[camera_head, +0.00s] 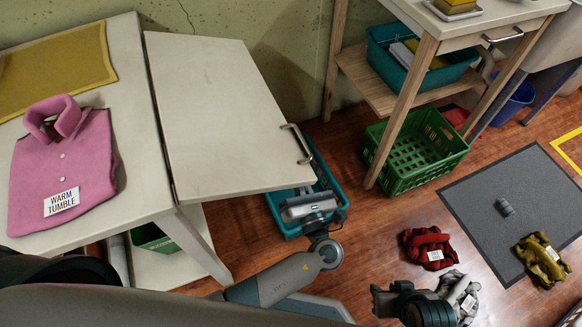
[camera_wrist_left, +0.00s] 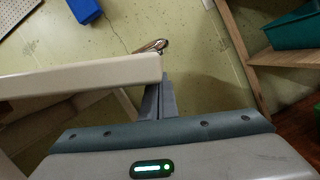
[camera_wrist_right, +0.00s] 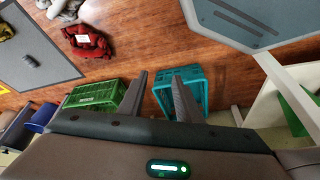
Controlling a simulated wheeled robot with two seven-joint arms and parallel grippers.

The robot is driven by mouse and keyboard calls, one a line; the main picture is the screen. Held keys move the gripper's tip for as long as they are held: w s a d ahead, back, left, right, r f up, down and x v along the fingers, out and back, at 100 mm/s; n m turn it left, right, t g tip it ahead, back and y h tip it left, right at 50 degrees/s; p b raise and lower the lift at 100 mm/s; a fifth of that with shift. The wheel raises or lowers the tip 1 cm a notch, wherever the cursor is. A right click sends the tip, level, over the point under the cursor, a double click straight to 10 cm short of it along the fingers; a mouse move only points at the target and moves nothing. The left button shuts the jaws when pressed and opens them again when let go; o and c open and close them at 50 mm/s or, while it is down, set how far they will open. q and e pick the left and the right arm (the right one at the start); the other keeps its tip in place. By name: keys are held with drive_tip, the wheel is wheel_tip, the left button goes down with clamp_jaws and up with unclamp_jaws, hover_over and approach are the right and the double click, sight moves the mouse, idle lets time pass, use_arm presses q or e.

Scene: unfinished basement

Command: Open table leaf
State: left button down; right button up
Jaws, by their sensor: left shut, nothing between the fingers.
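The pale table leaf (camera_head: 220,115) extends to the right of the table (camera_head: 128,120), looking roughly level with its top. A metal handle (camera_head: 298,143) sits on its right edge. In the left wrist view the leaf's edge (camera_wrist_left: 90,78) and handle (camera_wrist_left: 152,46) show close ahead. My left gripper (camera_wrist_left: 160,82) is shut and empty at the leaf's end; whether it touches is unclear. A grey hand of mine shows by the leaf's near right corner in the head view. My right gripper (camera_wrist_right: 157,78) is open and empty, away from the leaf, with a teal basket beyond its fingers.
The teal basket (camera_wrist_right: 196,72) stands on the floor below the leaf's right side. A green crate (camera_head: 440,160) stands under the side table (camera_head: 465,32). A pink garment (camera_head: 85,165) lies on the table. A red garment (camera_head: 428,240) and grey mat (camera_head: 490,195) lie on the floor.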

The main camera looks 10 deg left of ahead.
sight(302, 155)
use_arm(q)
drive_tip(key=shift+d+r, duration=0.15)
drive_tip(key=shift+r, duration=0.2)
use_arm(e)
drive_tip(key=shift+s+d, duration=0.1)
drive_tip(key=shift+s, duration=0.15)
use_arm(q)
drive_tip(key=shift+r, duration=0.1)
